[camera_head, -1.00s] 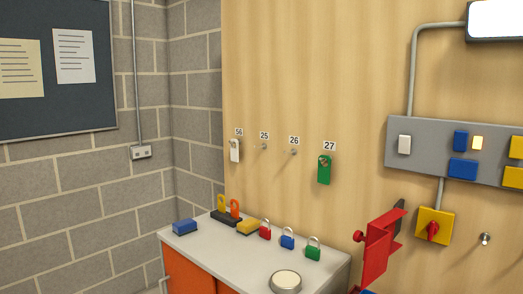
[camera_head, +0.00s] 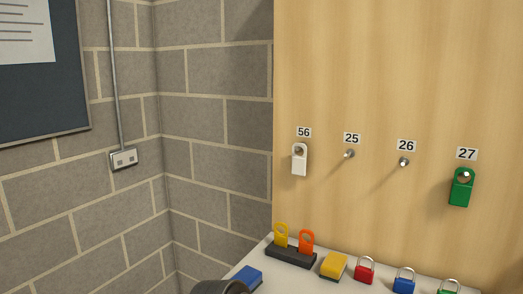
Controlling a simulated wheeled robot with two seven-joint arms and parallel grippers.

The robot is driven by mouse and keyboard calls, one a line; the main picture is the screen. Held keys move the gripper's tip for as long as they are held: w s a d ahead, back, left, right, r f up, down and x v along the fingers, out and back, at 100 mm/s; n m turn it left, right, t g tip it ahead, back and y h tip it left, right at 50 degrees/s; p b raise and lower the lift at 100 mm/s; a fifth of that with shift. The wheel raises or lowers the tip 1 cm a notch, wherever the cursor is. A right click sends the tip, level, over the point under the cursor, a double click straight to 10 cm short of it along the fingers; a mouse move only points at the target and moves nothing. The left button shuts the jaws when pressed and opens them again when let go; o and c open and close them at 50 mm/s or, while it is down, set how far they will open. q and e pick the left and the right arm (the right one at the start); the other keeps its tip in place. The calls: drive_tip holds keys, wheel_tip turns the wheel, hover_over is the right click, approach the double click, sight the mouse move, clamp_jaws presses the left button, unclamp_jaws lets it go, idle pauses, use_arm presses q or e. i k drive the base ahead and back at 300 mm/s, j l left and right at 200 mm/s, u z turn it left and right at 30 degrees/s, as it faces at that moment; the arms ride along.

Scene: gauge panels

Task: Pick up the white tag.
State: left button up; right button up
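The white tag (camera_head: 299,160) hangs on a peg under the number 56 on the wooden panel. It is the leftmost of a row of pegs, and nothing covers it. A dark rounded shape at the bottom edge, in front of the blue block, may be part of my own arm. Neither of my grippers can be made out in the view.
A green tag (camera_head: 461,188) hangs under 27. Pegs 25 (camera_head: 349,154) and 26 (camera_head: 403,162) are bare. Below, the cabinet top carries a black holder (camera_head: 291,257) with yellow and orange tags, a yellow block (camera_head: 333,266), a blue block (camera_head: 249,277) and padlocks (camera_head: 365,270). A block wall stands left.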

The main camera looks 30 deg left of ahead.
sight(299, 163)
drive_tip(key=j, duration=0.95)
drive_tip(key=i+j, duration=0.15)
drive_tip(key=j, duration=0.8)
